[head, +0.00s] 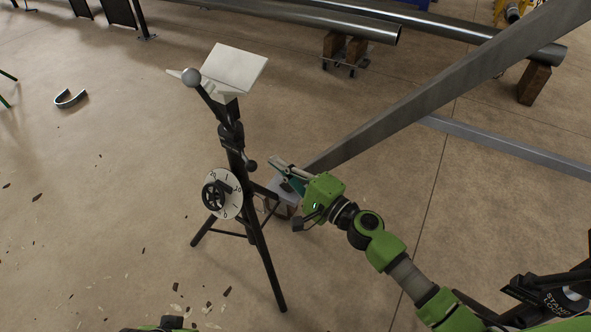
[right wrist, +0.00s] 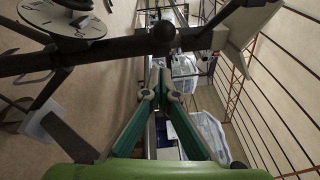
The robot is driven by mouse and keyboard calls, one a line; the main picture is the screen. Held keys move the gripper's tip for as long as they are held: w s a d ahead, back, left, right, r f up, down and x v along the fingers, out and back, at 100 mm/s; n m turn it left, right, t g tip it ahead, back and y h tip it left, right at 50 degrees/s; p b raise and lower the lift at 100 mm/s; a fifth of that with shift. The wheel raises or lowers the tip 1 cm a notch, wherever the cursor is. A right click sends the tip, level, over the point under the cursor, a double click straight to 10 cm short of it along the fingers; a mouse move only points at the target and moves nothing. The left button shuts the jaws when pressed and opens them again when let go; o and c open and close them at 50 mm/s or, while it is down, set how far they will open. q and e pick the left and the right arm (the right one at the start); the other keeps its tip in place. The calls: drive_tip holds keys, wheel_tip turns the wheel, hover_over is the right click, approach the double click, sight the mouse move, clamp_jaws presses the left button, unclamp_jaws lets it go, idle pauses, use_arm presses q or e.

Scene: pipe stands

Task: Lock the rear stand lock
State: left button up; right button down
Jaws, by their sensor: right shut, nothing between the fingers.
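A black tripod stand (head: 234,150) stands upright in the middle of the head view, with a pale angled plate on top. A small dark knob (head: 250,164) sits on the post and also shows in the right wrist view (right wrist: 163,32). My right gripper (head: 274,163) is shut and empty, just right of this knob and apparently apart from it.
Part of a dark fixture marked with lettering like "STAND LOCK" (head: 556,300) shows at lower right. A long grey beam (head: 440,92) slopes behind my right gripper. Pipes (head: 330,22) lie on wooden blocks at the back. The floor left of the stand is mostly clear.

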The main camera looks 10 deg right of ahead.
use_arm(q)
drive_tip(key=x, duration=0.2)
drive_tip(key=shift+s+f, duration=0.1)
drive_tip(key=shift+f, duration=0.35)
use_arm(e)
drive_tip(key=shift+s+a+r, duration=0.15)
drive_tip(key=shift+s+a, duration=0.2)
drive_tip(key=shift+a, duration=0.25)
drive_tip(key=shift+s+a+r, duration=0.15)
drive_tip(key=shift+s+a, duration=0.2)
drive_tip(key=shift+a, duration=0.25)
use_arm(q)
drive_tip(key=shift+p, duration=0.3)
